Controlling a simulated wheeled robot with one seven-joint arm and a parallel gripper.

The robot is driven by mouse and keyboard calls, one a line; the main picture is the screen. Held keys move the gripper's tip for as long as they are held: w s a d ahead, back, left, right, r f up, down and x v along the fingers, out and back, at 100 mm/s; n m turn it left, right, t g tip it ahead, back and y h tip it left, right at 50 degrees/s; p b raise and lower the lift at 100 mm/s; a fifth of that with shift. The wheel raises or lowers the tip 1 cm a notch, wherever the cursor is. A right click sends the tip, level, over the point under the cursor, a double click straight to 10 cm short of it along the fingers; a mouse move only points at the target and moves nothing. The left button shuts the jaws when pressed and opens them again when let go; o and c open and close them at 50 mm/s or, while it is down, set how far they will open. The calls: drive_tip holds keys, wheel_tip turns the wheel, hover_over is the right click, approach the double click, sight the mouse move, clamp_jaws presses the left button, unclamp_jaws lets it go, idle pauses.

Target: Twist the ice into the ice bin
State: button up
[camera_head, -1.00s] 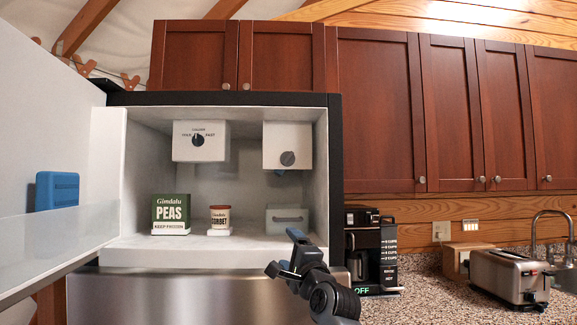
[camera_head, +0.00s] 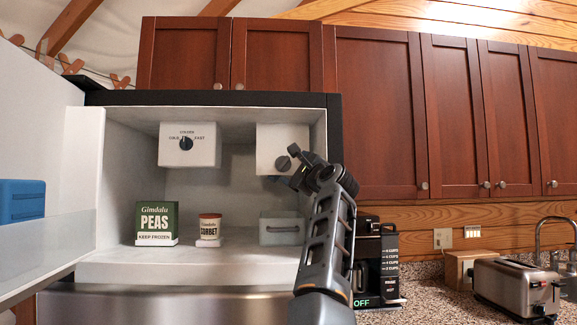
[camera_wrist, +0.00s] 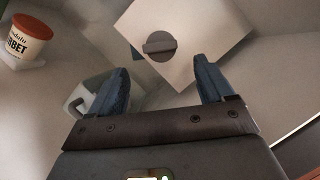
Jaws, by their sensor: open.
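The ice maker (camera_head: 290,139) is a white box under the freezer ceiling at the right, with a round grey knob (camera_head: 283,164) on its front. The knob also shows in the wrist view (camera_wrist: 160,46), its bar lying about level there. The ice bin (camera_head: 282,229) is a pale box with a handle on the freezer floor below. Part of it shows in the wrist view (camera_wrist: 82,98), behind my left finger. My gripper (camera_wrist: 160,80) is open and empty, its blue fingers pointing toward the knob and spread to either side, apart from it. In the head view my gripper (camera_head: 297,168) is beside the knob.
A box of peas (camera_head: 157,221) and a sorbet tub (camera_head: 209,228) stand on the freezer floor, left of the bin. A white dial box (camera_head: 189,155) hangs at upper left. The open door (camera_head: 40,120) is at left; the freezer's right wall is close to my arm.

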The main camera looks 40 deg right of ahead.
sight(285, 165)
drive_tip(key=shift+p+x, duration=0.95)
drive_tip(key=shift+x, duration=2.45)
drive_tip(key=c, duration=1)
